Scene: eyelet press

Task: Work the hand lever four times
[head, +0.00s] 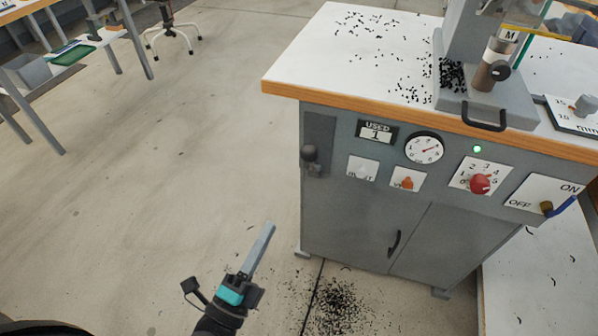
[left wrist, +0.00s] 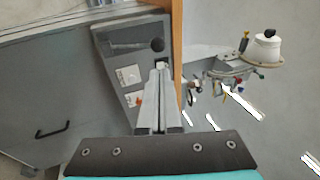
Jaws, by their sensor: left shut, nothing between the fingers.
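The hand lever shows as a dark round knob (head: 310,153) on a dark upright plate at the left end of the grey cabinet's front. In the left wrist view the knob (left wrist: 157,45) lies just beyond my fingertips, and a slot runs in the plate beside it. My left gripper (head: 269,229) is shut and empty. In the head view it is below and left of the knob, apart from it, over the floor. The shut fingers also show in the left wrist view (left wrist: 160,68). My right gripper is not in view.
The grey cabinet (head: 350,220) carries a counter (head: 377,132) reading 1, a dial gauge (head: 424,148), a lit green lamp (head: 477,149), a red selector knob (head: 480,184) and an ON/OFF switch (head: 547,208). Black bits litter the white top and floor. Floor left of the cabinet is free.

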